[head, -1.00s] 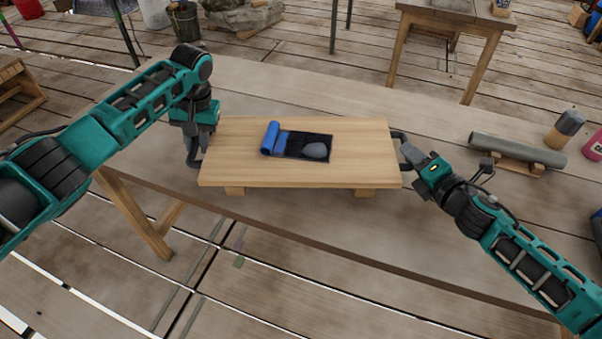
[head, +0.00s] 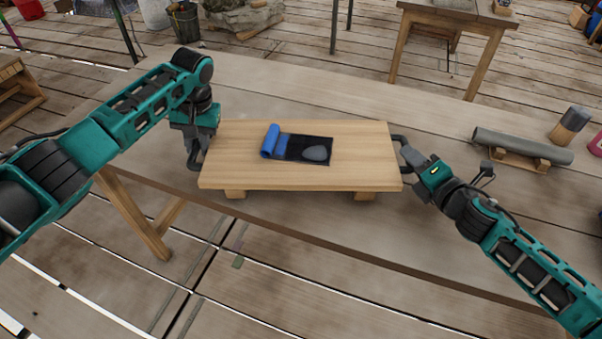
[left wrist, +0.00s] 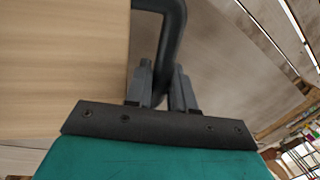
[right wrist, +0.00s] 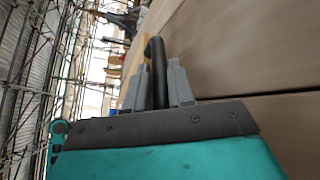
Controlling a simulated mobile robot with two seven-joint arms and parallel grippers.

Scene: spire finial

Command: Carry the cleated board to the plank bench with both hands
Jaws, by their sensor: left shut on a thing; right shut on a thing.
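The cleated board (head: 360,150) is a pale wooden plank with two cleats (head: 235,194) under its near side and a dark handle at each end. A blue roll (head: 271,141) partly unrolled into a dark mat with a grey rounded object (head: 317,153) lies on it. My left gripper (head: 197,150) is shut on the left handle, which also shows in the left wrist view (left wrist: 172,40). My right gripper (head: 410,158) is shut on the right handle, seen in the right wrist view (right wrist: 155,60). The board looks level, over the long plank table's front part; I cannot tell whether it touches.
The long plank table (head: 300,95) runs under and behind the board. Another wooden table (head: 455,18) stands at the back right. A bucket (head: 184,22) stands at the back left.

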